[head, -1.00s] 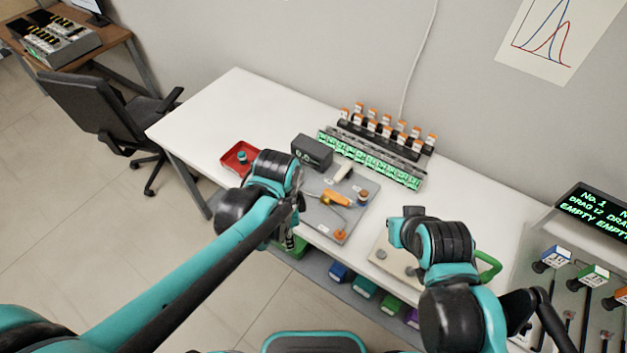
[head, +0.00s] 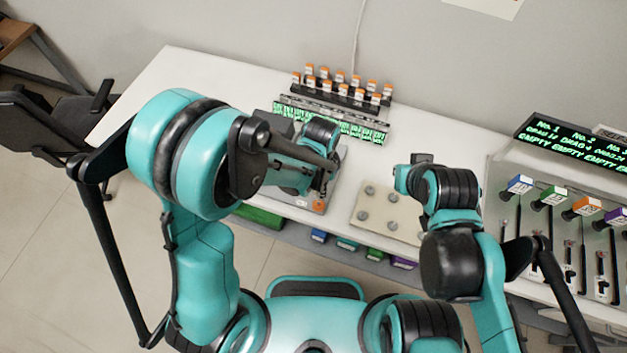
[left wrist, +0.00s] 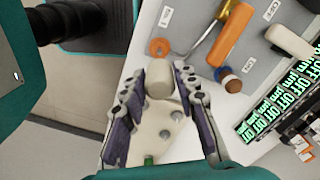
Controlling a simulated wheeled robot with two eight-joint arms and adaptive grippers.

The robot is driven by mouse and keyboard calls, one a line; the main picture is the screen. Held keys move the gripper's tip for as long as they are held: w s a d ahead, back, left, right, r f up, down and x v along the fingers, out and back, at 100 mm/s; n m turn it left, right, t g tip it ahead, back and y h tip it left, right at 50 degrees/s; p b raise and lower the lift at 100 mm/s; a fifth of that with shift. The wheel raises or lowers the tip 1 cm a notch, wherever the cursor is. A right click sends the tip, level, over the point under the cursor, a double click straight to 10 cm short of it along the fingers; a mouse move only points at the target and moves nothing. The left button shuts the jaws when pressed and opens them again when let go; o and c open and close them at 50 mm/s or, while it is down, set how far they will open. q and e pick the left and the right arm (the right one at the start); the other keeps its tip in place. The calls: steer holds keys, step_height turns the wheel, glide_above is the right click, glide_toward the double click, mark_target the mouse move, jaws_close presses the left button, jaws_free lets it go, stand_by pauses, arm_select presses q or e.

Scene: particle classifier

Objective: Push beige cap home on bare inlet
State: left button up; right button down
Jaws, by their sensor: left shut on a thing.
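A beige cylindrical cap (left wrist: 159,79) is held between the fingertips of my left gripper (left wrist: 161,72) in the left wrist view. The gripper is shut on it, above the front edge of the grey board (left wrist: 195,27). In the head view my left arm hides the gripper, the cap and most of the board. I cannot make out a bare inlet for certain; an orange round piece (left wrist: 159,47) lies on the board just beyond the cap. My right gripper (head: 420,160) is beyond the right wrist, over the table; its fingers are too hidden to read.
An orange-handled tool (left wrist: 232,36) and a blue-and-brown round piece (left wrist: 227,78) are on the board. A beige plate with grey knobs (head: 373,212) lies to its right. A rack of orange-capped vials (head: 345,88) stands behind. A panel with coloured blocks (head: 550,200) is at right.

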mark_target(319, 201)
arm_select(q)
steer(key=shift+s, duration=0.1)
steer(key=shift+f+b, duration=0.15)
steer(key=shift+b, duration=0.25)
step_height(319, 201, down, 6)
steer(key=b, duration=0.5)
steer(key=shift+r, duration=0.25)
steer(key=shift+b, duration=0.5)
stand_by(1.3)
steer(key=shift+f+b, duration=1.7)
